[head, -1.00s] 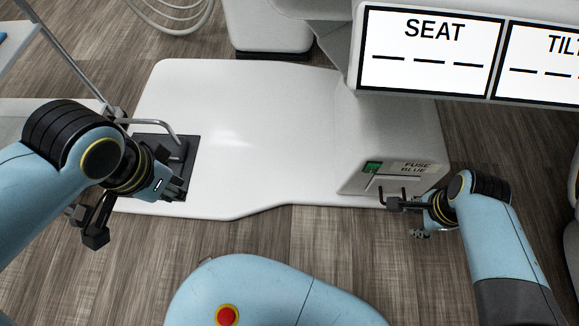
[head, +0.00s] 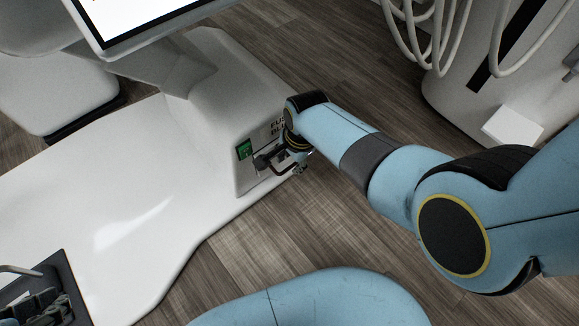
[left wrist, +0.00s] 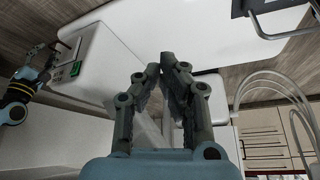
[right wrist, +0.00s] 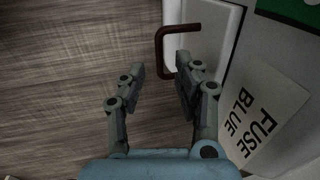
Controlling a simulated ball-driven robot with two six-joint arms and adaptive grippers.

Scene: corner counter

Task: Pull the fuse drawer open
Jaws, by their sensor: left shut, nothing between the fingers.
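The fuse drawer (right wrist: 222,22) is a pale panel low on the white base, with a dark red U-shaped handle (right wrist: 159,48) that also shows in the head view (head: 277,168). My right gripper (right wrist: 160,63) is open at the handle. In the right wrist view the handle's outer bar lies between its fingertips, with one finger inside the loop and one outside; contact cannot be told. The drawer looks about flush, partly hidden by the gripper in the head view. My left gripper (left wrist: 162,66) is shut and empty, and shows at the lower left corner of the head view (head: 42,306).
A FUSE BLUE label (right wrist: 258,115) and a green square (head: 244,149) mark the housing. The white base (head: 110,215) spreads left, with a dark plate (head: 72,282) near my left gripper. A screen (head: 150,18) hangs above. Wooden floor (head: 265,235) in front of the drawer is clear.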

